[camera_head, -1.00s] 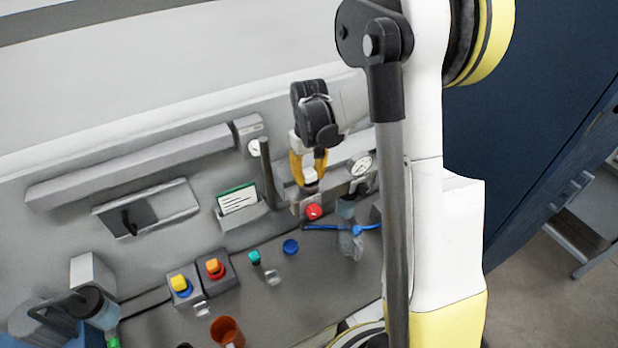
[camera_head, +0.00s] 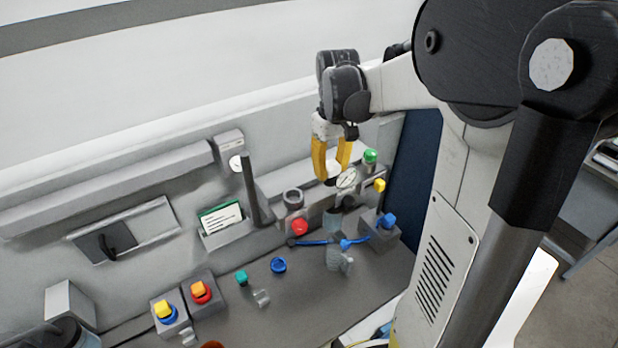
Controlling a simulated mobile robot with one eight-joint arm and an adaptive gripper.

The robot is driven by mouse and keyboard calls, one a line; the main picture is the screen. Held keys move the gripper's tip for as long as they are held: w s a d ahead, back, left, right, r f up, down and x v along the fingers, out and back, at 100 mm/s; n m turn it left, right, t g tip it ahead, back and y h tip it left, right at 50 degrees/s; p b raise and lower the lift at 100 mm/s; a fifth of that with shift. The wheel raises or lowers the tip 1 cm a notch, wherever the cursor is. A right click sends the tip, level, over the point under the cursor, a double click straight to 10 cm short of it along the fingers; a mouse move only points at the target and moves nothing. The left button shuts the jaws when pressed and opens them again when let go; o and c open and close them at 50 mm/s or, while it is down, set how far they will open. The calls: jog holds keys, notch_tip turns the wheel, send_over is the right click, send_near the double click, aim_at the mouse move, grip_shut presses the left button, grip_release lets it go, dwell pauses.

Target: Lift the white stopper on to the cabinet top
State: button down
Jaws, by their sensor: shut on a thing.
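My gripper (camera_head: 332,174) points down, with its yellow fingers shut on the white stopper (camera_head: 333,169). Only part of the stopper shows between the fingertips, and a dark part shows at its lower end. The gripper appears held in the air in front of the pale ledge at the back of the bench, to the right of an open grey ring (camera_head: 293,198). I cannot tell the exact gap below the stopper. Which surface is the cabinet top is not clear; a pale raised ledge (camera_head: 285,180) runs behind the ring.
A round gauge (camera_head: 348,178) sits close to the fingertips. A red button (camera_head: 299,227), a blue-handled tool (camera_head: 325,242) and a green-capped item (camera_head: 370,158) are near. An upright grey post (camera_head: 250,190) stands to the left. Coloured knobs line the bench front.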

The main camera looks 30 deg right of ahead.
aim_at(339, 164)
jog(key=shift+s+d+r, duration=0.6)
jog(key=shift+d+r, duration=0.05)
jog(key=shift+r, duration=0.25)
jog(key=shift+r+p, duration=2.25)
jog(key=shift+r, duration=1)
jog(key=shift+f, duration=0.2)
